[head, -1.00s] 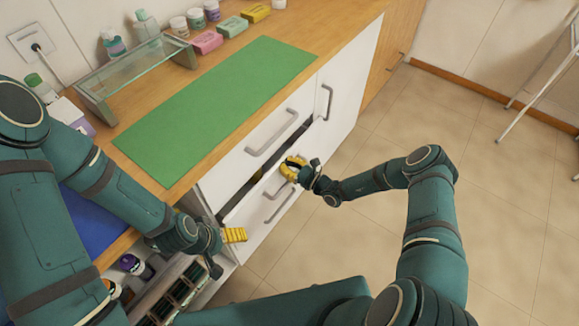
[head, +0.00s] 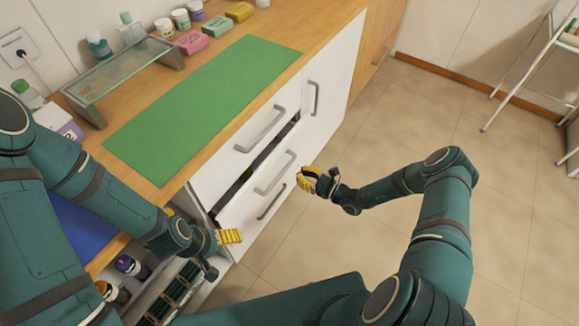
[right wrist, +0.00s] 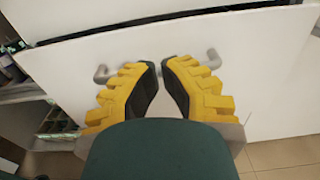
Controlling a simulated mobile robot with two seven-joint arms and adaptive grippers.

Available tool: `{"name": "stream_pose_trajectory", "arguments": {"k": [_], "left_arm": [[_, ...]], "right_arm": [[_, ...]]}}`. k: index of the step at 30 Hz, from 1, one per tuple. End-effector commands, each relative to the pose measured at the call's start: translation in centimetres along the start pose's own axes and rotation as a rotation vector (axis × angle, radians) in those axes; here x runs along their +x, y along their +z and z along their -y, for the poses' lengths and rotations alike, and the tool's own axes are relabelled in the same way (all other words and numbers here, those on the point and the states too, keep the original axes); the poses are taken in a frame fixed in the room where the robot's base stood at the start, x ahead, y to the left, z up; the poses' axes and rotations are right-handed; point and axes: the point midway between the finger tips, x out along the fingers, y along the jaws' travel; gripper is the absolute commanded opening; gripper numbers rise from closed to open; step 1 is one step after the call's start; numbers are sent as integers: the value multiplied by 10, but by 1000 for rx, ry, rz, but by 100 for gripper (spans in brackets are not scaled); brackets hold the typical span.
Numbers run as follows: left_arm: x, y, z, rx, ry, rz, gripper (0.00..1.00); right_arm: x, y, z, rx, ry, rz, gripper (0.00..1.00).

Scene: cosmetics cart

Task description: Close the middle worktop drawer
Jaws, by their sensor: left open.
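The middle worktop drawer (head: 257,198) has a white front with a grey bar handle (head: 275,172). It stands slightly out, with a dark gap along its top edge under the upper drawer. My right gripper (head: 308,180) is in front of the drawer, to the right of the handle and apart from it. In the right wrist view its yellow fingers (right wrist: 161,75) point at the white front, tips close together with a narrow gap, nothing visibly held. The handle (right wrist: 103,75) shows partly behind them. My left gripper (head: 229,237) is open and empty near the cabinet's left front corner.
The upper drawer (head: 236,152) looks closed. Another handle (head: 271,202) is below the middle drawer's handle. Open shelves with bottles (head: 132,266) are at the lower left. A green mat (head: 190,115) lies on the worktop.

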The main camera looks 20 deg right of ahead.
Motion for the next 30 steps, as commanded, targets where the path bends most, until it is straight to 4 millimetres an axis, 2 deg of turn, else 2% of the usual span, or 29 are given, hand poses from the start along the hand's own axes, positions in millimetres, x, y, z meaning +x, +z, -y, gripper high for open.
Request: {"name": "stream_pose_trajectory", "arguments": {"k": [1,6,13,16,21,24,27,30], "left_arm": [[-2,0,-1,0,0,2,89],[-4,1,-2,0,0,3,89],[-7,1,-2,-1,0,3,89],[-21,-1,-8,-3,0,1,89],[-49,-7,-18,-7,-1,-7,89],[-58,-9,-22,-9,-2,-10,89],[-60,-10,-22,-10,-2,-11,89],[-58,-9,-22,-11,-2,-11,89]], "right_arm": [[-9,1,1,1,-3,-1,0],[-28,1,0,0,-1,0,0],[-34,0,-5,3,1,0,0],[-35,-2,-35,13,1,-1,0],[-37,-3,-110,14,1,0,0],[-37,-2,-141,8,0,0,0],[-35,-2,-155,2,0,1,0],[-28,-4,-157,-1,1,1,0]]}}
